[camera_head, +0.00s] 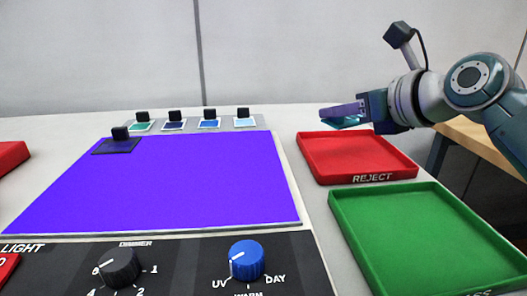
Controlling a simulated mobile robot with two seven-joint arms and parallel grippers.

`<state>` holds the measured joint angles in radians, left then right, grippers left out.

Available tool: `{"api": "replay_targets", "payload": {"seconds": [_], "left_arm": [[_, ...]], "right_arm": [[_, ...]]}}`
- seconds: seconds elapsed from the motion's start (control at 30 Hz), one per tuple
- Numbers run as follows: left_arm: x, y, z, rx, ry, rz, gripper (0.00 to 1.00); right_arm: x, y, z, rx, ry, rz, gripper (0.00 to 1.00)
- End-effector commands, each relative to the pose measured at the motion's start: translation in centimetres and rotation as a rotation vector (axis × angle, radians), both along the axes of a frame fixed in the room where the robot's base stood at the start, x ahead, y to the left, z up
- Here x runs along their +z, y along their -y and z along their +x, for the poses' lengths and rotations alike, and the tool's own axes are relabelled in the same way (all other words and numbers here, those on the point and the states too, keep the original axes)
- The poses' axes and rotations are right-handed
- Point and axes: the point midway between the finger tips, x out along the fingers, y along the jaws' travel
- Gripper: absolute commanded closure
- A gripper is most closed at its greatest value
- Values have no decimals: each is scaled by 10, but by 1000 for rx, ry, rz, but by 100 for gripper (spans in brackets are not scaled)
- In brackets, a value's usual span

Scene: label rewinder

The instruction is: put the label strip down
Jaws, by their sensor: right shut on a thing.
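My right gripper (342,112) comes in from the right and is shut on a small teal label strip (345,123), partly hidden under the fingers. It holds the strip above the far edge of the red REJECT tray (360,155); I cannot tell how far above or whether it is past the rim. Another dark strip with a black knob (118,146) lies on the far left corner of the lit violet panel (160,185). My left gripper is not in view.
Several sample cards with black knobs (174,125) stand in a row behind the panel. A green tray (425,240) is in front of the red one. Dial knobs (246,260) sit on the front console. Another red tray (12,157) is at the left edge.

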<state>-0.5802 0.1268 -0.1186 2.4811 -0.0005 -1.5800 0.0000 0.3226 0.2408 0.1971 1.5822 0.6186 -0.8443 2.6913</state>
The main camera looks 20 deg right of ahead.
Motion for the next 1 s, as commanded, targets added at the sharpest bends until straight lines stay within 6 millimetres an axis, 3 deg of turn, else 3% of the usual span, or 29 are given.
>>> {"api": "replay_targets", "payload": {"seconds": [0.03, 0.27, 0.5, 0.9, 0.93, 1.0], "left_arm": [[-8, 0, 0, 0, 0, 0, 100], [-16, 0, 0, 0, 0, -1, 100], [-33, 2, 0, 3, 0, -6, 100], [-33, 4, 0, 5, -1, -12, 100], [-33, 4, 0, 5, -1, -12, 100], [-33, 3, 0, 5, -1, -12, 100]], "right_arm": [[-15, 1, 0, -1, -3, -2, 100], [-37, 0, 0, -1, -1, -1, 100], [-72, 1, 0, -1, 0, -1, 100], [-75, 0, 0, -1, 1, 1, 100], [-75, 0, 0, -2, 1, -1, 84], [-75, 0, 0, -1, 2, -1, 76]]}}
